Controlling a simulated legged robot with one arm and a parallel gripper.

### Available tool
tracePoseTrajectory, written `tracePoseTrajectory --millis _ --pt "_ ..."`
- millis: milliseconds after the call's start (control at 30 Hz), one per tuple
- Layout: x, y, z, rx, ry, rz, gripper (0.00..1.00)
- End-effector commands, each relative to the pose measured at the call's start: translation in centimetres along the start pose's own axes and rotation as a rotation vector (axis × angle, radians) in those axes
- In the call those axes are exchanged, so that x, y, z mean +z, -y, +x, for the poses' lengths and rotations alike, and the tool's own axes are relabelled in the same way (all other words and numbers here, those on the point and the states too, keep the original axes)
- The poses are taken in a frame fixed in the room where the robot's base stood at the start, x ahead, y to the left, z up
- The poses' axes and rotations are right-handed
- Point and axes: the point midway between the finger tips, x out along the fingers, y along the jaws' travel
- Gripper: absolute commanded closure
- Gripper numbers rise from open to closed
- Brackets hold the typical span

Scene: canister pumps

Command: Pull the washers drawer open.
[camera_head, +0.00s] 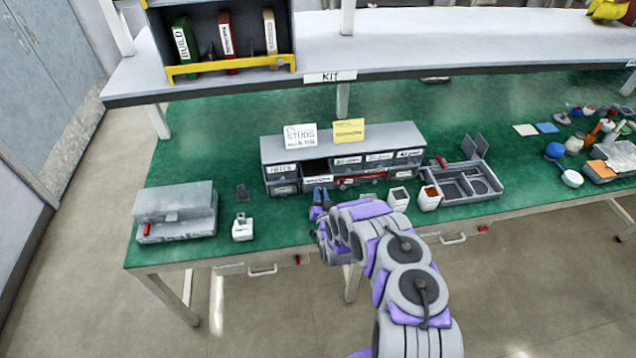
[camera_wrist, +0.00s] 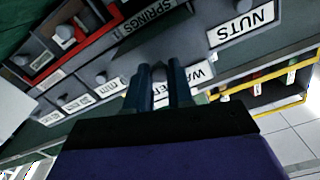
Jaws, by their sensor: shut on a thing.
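The grey drawer cabinet (camera_head: 408,133) stands on the green bench. In the wrist view, the washers drawer's white label (camera_wrist: 202,73) is partly covered by my fingers. My gripper (camera_head: 319,194) is at the cabinet's front, left of its middle. In the wrist view its two blue-grey fingers (camera_wrist: 163,76) are shut around a small grey knob (camera_wrist: 158,71) beside that label. The label reading NUTS (camera_wrist: 243,25) and the one reading SPRINGS (camera_wrist: 152,16) are nearby. A dark gap (camera_head: 316,166) shows in the cabinet above my fingers. I cannot tell how far the washers drawer is out.
A red-edged drawer (camera_wrist: 62,62) stands out to one side in the wrist view. White containers (camera_head: 399,198) and an open grey case (camera_head: 463,184) are right of my gripper. A white block (camera_head: 242,228) and a grey box (camera_head: 176,209) stand left. A shelf (camera_head: 400,52) runs behind.

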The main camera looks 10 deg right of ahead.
Motion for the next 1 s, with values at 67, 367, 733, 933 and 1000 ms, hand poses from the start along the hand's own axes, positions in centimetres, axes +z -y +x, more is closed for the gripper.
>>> tracePoseTrajectory --millis 67,367,733,933,1000 --pt "0.15 -0.04 -1.02 0.002 0.010 0.000 1.00" --pt "0.17 -0.07 -1.56 0.001 0.005 0.000 1.00" --pt "0.03 -0.04 -1.54 0.000 0.002 -0.001 0.53" --pt "-0.01 -0.02 -1.52 0.000 0.001 -0.001 0.52" --pt "-0.01 -0.01 -1.59 0.000 0.001 -0.001 0.52"
